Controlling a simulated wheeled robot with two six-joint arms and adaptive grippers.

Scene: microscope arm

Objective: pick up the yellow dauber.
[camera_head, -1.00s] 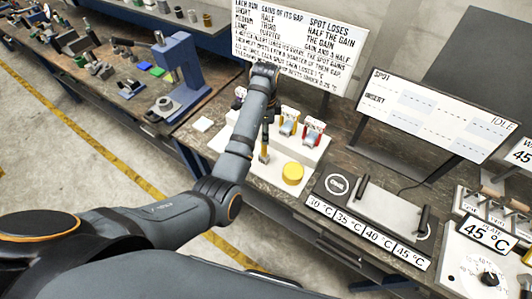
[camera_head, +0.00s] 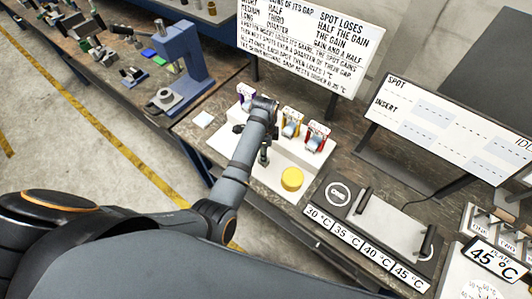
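Several small coloured items stand in a row at the back of a white stepped stand (camera_head: 262,183). One has yellow-orange on it (camera_head: 291,123) and seems to be the yellow dauber. A purple one (camera_head: 245,94) is to its left and a red one (camera_head: 316,136) to its right. My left gripper (camera_head: 264,158) points down over the stand, in front and to the left of the yellow-orange item. It is small and partly hidden by my wrist, so I cannot tell whether its fingers are open or hold anything. My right gripper is out of view.
A yellow round pot (camera_head: 292,179) sits on the stand's front right. A plate device (camera_head: 390,218) with upright handles is to the right. A white text board (camera_head: 300,45) stands behind. A blue microscope-like stand (camera_head: 184,70) is at the left.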

